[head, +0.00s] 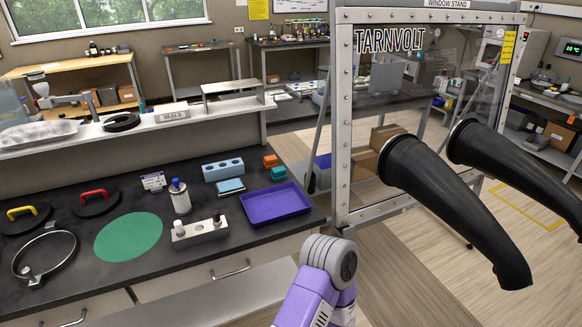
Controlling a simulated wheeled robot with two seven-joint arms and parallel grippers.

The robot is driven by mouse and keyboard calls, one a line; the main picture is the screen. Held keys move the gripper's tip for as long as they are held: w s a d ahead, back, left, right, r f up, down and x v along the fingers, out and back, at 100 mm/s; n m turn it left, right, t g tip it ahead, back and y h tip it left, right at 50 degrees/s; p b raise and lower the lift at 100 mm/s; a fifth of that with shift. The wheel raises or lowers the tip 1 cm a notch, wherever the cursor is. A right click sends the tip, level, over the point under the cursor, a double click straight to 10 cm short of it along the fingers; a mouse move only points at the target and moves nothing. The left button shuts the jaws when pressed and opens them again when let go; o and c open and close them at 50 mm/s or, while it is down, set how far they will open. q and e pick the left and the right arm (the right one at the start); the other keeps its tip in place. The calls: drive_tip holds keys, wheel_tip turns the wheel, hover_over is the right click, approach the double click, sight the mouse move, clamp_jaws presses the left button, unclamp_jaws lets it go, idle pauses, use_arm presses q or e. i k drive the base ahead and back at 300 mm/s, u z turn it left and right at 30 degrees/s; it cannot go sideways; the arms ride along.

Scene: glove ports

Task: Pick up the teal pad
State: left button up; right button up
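The teal pad (278,173) looks like a small teal block. It lies on the dark bench (75,285), just behind the purple tray (275,204) and in front of a similar orange block (270,161). It seems to lie flat, with nothing on top of it. Neither of my grippers shows. Only a purple and grey link of one of my arms rises from the bottom, right of the bench front and well short of the pad.
Left of the pad are a light blue pad-like stack (230,186), a blue holed block (223,169), a white bottle (180,197) and a pale rack (200,231). A green round mat (128,237) lies further left. A framed window stand with black gloves (455,215) stands right.

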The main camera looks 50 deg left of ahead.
sight(278, 173)
drive_tip(key=u, duration=0.7)
drive_tip(key=i, duration=0.85)
drive_tip(key=u, duration=0.85)
